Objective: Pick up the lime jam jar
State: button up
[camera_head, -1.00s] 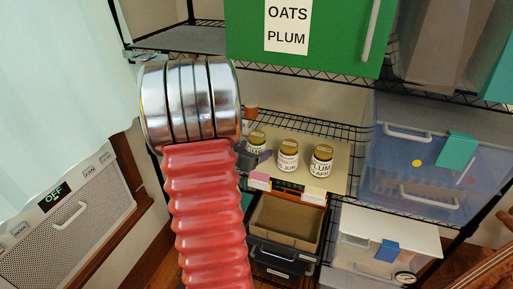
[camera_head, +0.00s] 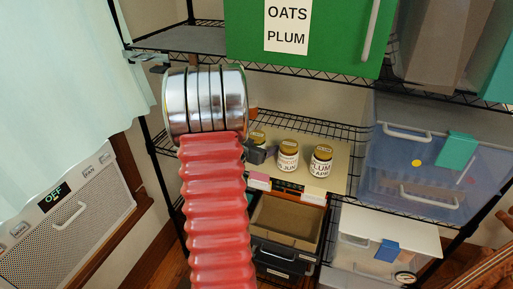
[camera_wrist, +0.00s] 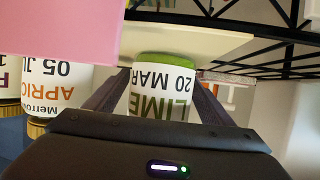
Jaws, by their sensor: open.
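The lime jam jar (camera_wrist: 162,95) has a white label reading LIME and 20 MAR and shows green at one end; it appears upside down in the wrist view. My gripper (camera_wrist: 158,102) is open, with one dark finger on each side of the jar. Whether the fingers touch it I cannot tell. In the head view the jar's gold lid (camera_head: 258,136) shows behind my gripper (camera_head: 257,154), which hides most of the jar. The jar stands at the left end of a row on a cream shelf board (camera_head: 338,150).
An apricot jar (camera_wrist: 58,90) stands beside the lime jar, and a plum jar (camera_head: 321,162) stands further right. A pink block (camera_head: 259,181) is at the shelf's front edge. A green box (camera_head: 345,40) is on the shelf above. An open drawer (camera_head: 285,222) is below.

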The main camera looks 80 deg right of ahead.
jog(key=shift+d, duration=0.1)
jog(key=shift+c, duration=0.2)
jog(key=c, duration=1.4)
jog(key=shift+r, duration=0.1)
jog(key=shift+c, duration=0.2)
notch_tip(320, 180, up, 10)
dwell(0.6)
